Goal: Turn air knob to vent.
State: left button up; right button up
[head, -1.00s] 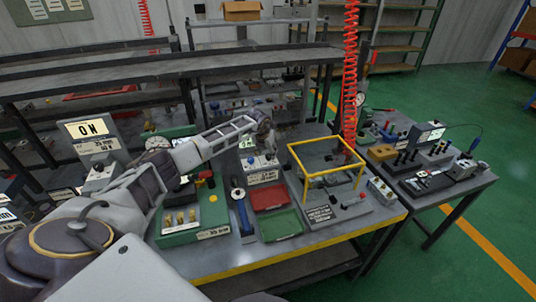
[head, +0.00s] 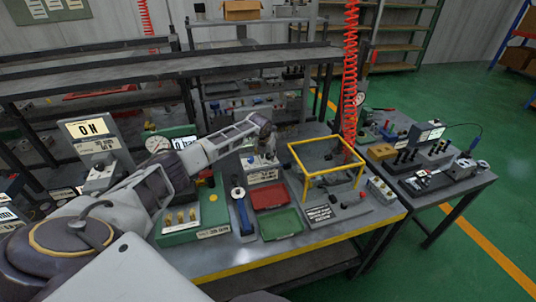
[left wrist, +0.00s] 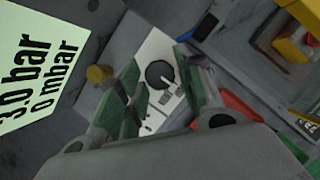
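In the left wrist view, a round black knob (left wrist: 160,74) with a white pointer line sits on a pale panel (left wrist: 157,48) with small grey labels, too small to read. The pointer aims to the lower right of that picture. My left gripper (left wrist: 159,72) is open, with its green-padded fingers on either side of the knob; I cannot tell whether they touch it. In the head view, my left gripper (head: 268,150) is over a light block (head: 262,177) near the bench's middle, and the knob cannot be made out there. My right gripper is not in view.
A display (left wrist: 38,62) reads 3.0 bar and 0 mbar. A yellow frame (head: 327,172) stands right of the gripper. Red (head: 271,196) and green (head: 281,223) trays lie in front. A red coiled hose (head: 349,80) hangs behind the frame.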

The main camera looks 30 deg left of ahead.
pick_arm(q)
jog(key=c, duration=0.5)
